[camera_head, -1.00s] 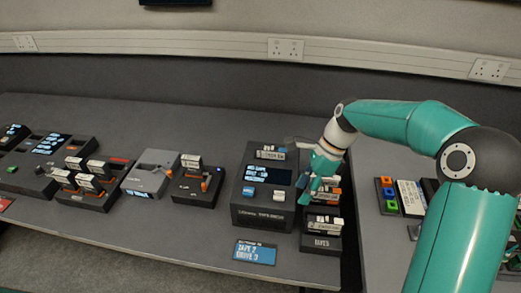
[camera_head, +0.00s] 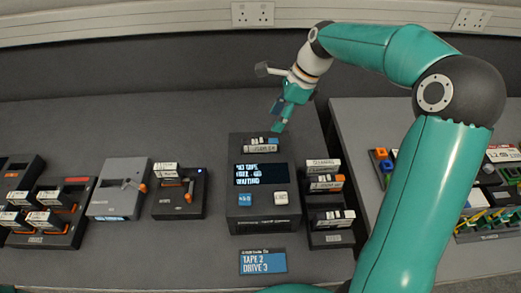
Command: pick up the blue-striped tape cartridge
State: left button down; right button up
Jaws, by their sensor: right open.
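A dark cartridge (camera_head: 262,146) with a white label and small blue patches sits in the slot at the back of the dark console (camera_head: 264,216). It seems to be the blue-striped tape cartridge, but the stripe is too small to be sure. My right gripper (camera_head: 281,122) is open, with nothing seen between its fingers, pointing down just behind and above that slot. I cannot tell whether it touches the cartridge. My left gripper is not in view.
A rack (camera_head: 328,240) holding several cartridges stands right of the console. Left are a dark drive (camera_head: 180,208) with a cartridge, a grey unit (camera_head: 118,190) and another rack (camera_head: 68,238). The table behind is clear.

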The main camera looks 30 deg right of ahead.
aim_at(263, 140)
jog(key=x, duration=0.6)
jog(key=shift+w+a, duration=0.15)
jog(key=shift+a, duration=0.1)
jog(key=shift+p+x, duration=0.95)
jog(key=shift+x, duration=1.6)
jog(key=shift+d, duration=0.1)
grip_shut()
